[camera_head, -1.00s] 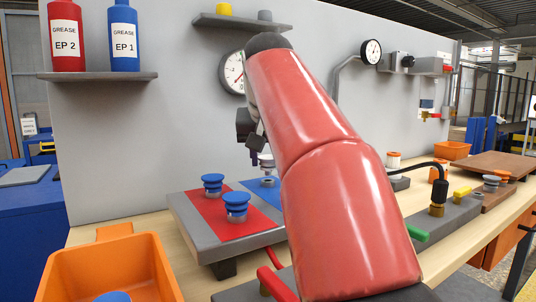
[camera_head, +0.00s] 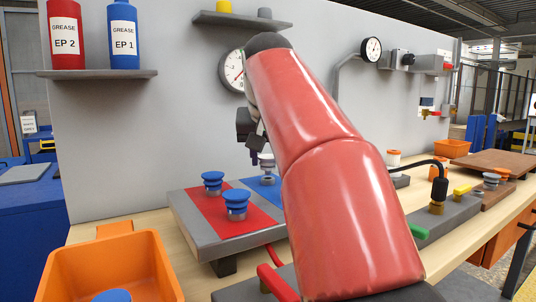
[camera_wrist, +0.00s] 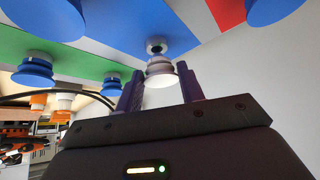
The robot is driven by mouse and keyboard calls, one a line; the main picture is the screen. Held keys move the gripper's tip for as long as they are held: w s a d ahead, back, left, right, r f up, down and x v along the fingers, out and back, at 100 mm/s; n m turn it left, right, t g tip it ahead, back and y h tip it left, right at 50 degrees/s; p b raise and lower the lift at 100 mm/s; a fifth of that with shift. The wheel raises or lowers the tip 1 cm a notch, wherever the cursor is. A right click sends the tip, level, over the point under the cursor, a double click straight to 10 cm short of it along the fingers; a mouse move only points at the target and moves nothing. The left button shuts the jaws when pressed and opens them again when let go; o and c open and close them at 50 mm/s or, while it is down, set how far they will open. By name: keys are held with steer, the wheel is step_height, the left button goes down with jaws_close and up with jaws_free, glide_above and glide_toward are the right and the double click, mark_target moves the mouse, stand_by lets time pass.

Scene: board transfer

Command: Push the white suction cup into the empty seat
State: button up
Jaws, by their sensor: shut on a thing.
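The white suction cup (camera_wrist: 160,72) is between the two dark purple fingers of my gripper (camera_wrist: 160,88), which is shut on it. Its narrow end points at a small metal seat (camera_wrist: 155,46) on the blue strip (camera_wrist: 125,25) of the board. The cup and seat look very close and nearly in line; I cannot tell whether they touch. In the head view, the white cup (camera_head: 266,160) shows above the seat (camera_head: 267,180) on the blue strip, and my gripper (camera_head: 258,146) is partly hidden by my red arm.
Two blue cups (camera_head: 213,183) (camera_head: 236,204) stand on the red strip (camera_head: 215,218) of the grey board. My arm hides the board's right part. An orange bin (camera_head: 105,268) is at the front left. In the wrist view, blue cups (camera_wrist: 35,70) stand on the green strip (camera_wrist: 60,55).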

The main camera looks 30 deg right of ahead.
mark_target(268, 160)
steer(key=shift+f+b, duration=0.8)
steer(key=shift+f, duration=0.3)
steer(key=o, duration=1.1)
steer(key=shift+r, duration=0.1)
steer(key=p+v, duration=0.2)
steer(key=v, duration=0.4)
steer(key=shift+r, duration=0.2)
steer(key=shift+s+a+r, duration=0.25)
steer(key=shift+s+r, duration=0.2)
steer(key=shift+r, duration=0.05)
